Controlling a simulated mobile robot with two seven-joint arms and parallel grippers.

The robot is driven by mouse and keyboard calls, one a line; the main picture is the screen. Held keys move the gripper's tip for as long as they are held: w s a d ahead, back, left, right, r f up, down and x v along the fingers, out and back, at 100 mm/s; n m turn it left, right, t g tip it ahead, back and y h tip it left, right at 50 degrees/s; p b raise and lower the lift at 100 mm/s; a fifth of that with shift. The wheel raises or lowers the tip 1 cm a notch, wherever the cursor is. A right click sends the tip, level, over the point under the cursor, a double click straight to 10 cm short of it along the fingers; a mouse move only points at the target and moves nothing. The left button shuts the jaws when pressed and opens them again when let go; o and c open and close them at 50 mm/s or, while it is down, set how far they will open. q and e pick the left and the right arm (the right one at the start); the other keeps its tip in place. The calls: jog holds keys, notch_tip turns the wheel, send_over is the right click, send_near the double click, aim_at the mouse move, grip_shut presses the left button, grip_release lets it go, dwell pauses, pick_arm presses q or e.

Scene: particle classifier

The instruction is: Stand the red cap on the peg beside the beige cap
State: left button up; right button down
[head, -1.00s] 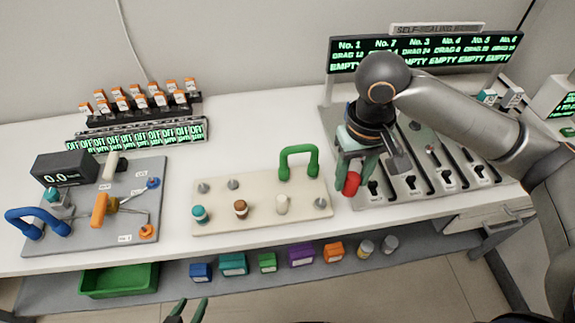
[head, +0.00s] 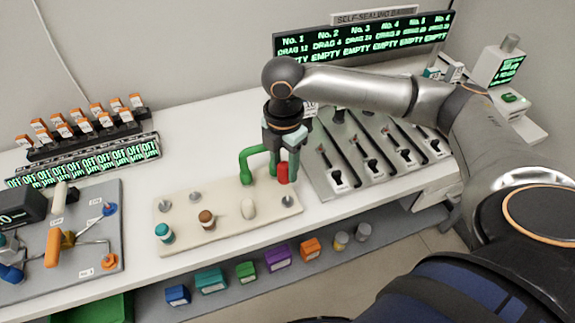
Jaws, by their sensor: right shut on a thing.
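The red cap (head: 283,173) is held between the fingers of my right gripper (head: 282,160), which is shut on it. The cap looks roughly upright, above the right end of the cream board (head: 228,227). A bare grey peg (head: 288,201) stands at the board's right front, just below the cap in the picture and apart from it. The beige cap (head: 248,209) stands to the left of this peg. The red cap's top is partly hidden by the fingers. My left gripper is not in view.
A green handle (head: 246,168) rises from the board close left of my right gripper. A brown cap (head: 207,219) and a teal cap (head: 164,232) stand further left. Two bare pegs (head: 195,197) are behind them. The slotted rack (head: 322,180) is on the right.

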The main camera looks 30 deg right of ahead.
aim_at(287, 181)
jog(key=n, duration=0.2)
jog(key=d+f+n, duration=0.1)
jog(key=n, duration=0.1)
jog(key=shift+w+d, duration=0.1)
jog(key=shift+w, duration=0.2)
jog(key=shift+r+p, duration=0.1)
jog(key=shift+p, duration=0.55)
jog(key=shift+f+b, duration=0.95)
jog(key=shift+f, duration=2.15)
jog(key=shift+r, duration=0.1)
jog(key=shift+p, duration=0.65)
jog(key=shift+p, duration=0.65)
